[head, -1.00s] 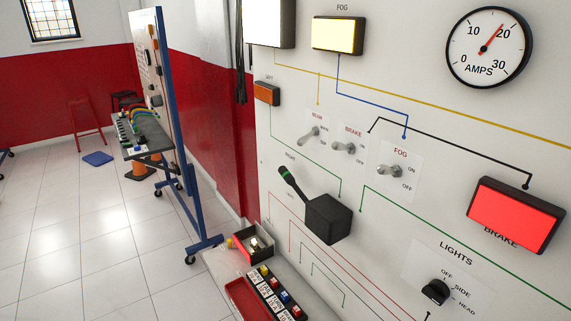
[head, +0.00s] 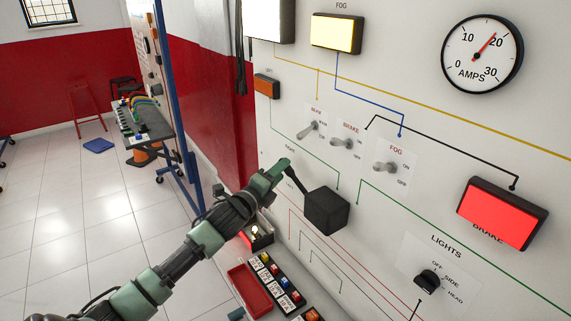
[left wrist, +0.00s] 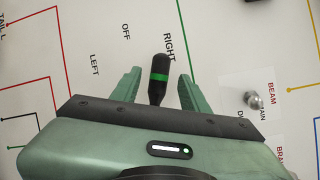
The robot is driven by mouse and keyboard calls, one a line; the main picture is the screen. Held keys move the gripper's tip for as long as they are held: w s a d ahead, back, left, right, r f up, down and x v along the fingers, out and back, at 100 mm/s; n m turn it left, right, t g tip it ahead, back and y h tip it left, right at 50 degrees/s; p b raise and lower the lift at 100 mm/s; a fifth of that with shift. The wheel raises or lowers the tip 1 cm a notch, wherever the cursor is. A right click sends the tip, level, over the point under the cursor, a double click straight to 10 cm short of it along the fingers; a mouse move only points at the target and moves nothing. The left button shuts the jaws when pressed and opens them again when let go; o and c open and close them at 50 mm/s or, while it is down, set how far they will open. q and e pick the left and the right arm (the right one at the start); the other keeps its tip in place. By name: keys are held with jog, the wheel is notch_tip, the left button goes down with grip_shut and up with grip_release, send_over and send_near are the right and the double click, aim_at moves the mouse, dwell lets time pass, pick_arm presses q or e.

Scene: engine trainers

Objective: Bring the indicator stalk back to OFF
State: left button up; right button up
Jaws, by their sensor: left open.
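In the left wrist view the stalk (left wrist: 158,78) points at the word RIGHT (left wrist: 169,47), with OFF (left wrist: 126,32) and LEFT (left wrist: 95,64) to the left. My left gripper (left wrist: 158,88) is open, one finger on each side of the stalk, with gaps showing on both sides. My right gripper is not in view.
Toggle switches (head: 346,143) sit above and right of the stalk box. A lit red BRAKE lamp (head: 502,213) and a LIGHTS knob (head: 427,279) are at right. A red tray (head: 249,289) and labelled blocks lie below the panel.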

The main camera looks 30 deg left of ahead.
pick_arm(q)
jog(key=shift+w+a+p, duration=0.1)
jog(key=shift+w+p, duration=0.25)
jog(key=shift+w, duration=1.4)
jog(key=shift+f, duration=0.1)
grip_shut()
